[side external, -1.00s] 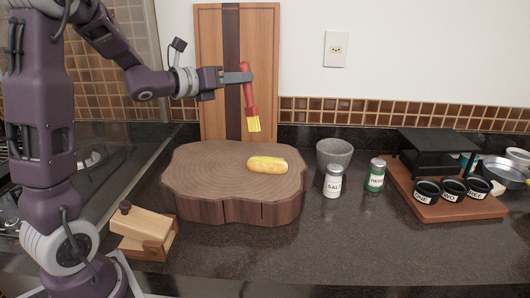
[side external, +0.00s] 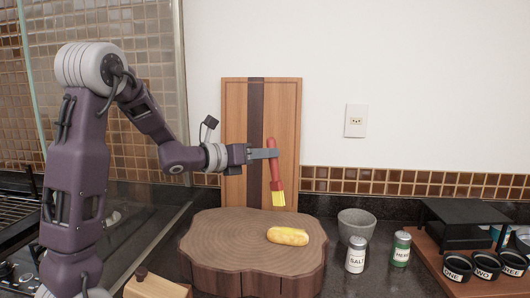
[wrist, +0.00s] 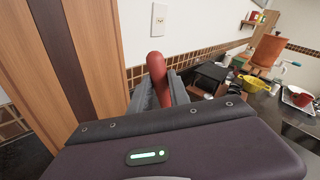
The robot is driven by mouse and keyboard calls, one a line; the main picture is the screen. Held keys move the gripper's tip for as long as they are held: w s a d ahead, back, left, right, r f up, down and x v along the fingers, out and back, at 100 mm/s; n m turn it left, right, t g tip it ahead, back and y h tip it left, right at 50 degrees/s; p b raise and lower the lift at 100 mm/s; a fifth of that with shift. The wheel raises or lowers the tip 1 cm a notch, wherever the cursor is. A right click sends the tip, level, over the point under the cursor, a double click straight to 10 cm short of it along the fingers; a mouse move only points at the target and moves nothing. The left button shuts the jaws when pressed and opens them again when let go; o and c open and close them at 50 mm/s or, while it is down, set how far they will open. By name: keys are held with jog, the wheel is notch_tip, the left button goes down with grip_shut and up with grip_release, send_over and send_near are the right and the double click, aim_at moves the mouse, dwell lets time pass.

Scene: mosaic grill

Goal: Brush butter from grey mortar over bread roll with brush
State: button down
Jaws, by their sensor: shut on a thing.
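My gripper (side external: 272,153) is shut on the red handle of the brush (side external: 273,150) and holds it in the air, slightly tilted, with yellow bristles down. The bristles hang above the bread roll (side external: 288,236), apart from it in the picture. The long golden roll lies on the wooden slab (side external: 225,240), toward its right side. The grey mortar (side external: 356,226) stands right of the slab; its inside is mostly hidden, so I cannot tell about butter. In the wrist view the red handle (wrist: 157,75) stands between my fingers (wrist: 158,92).
A salt shaker (side external: 355,256) and a green herb shaker (side external: 400,249) stand near the mortar. A board (side external: 236,130) leans on the wall behind the slab. Black cups (side external: 487,266) and a black stand (side external: 465,215) are at right; a wooden box (side external: 155,288) is front left.

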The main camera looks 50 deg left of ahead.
jog(key=shift+f, duration=3.05)
jog(key=shift+w+d, duration=2)
jog(key=shift+d, duration=0.45)
jog(key=shift+s+a, duration=2.3)
jog(key=shift+a, duration=0.6)
notch_tip(320, 180, up, 7)
jog(key=shift+d, duration=0.1)
jog(key=shift+w+d+f, duration=0.25)
jog(key=shift+w+d, duration=0.05)
